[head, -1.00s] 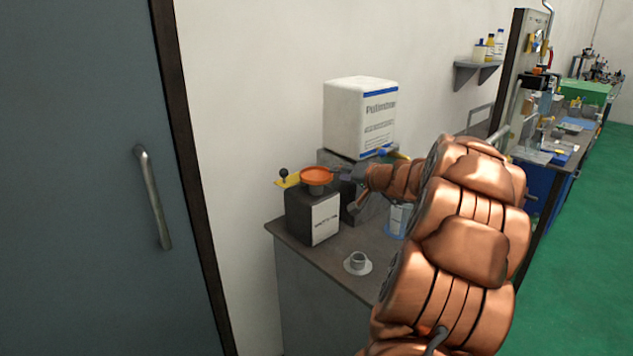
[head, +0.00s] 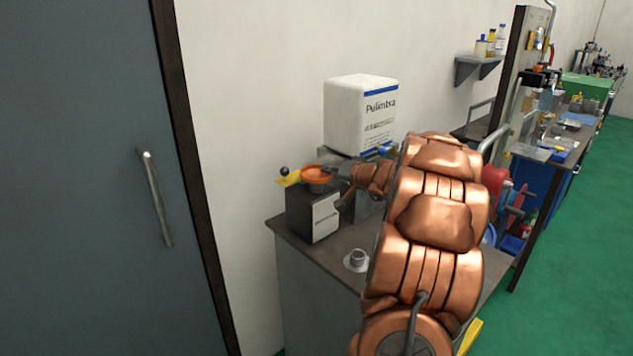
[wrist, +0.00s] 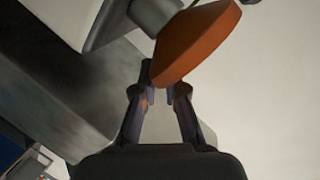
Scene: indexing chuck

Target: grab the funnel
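The orange funnel (head: 316,174) sits on top of a dark box (head: 313,213) with a white label, on the grey cabinet by the wall. My gripper (head: 337,184) is at the funnel's right side, partly hidden by my arm in the head view. In the wrist view, the orange funnel (wrist: 195,42) is just beyond the fingers, with its near rim edge between the tips. My gripper (wrist: 164,86) has its two fingers apart there. I cannot tell whether either finger touches the rim.
A white canister (head: 360,112) stands behind the gripper. A yellow piece (head: 288,178) with a black knob is left of the funnel. A small grey cup (head: 357,258) on a white saucer stands in front. A grey door (head: 80,180) is at left.

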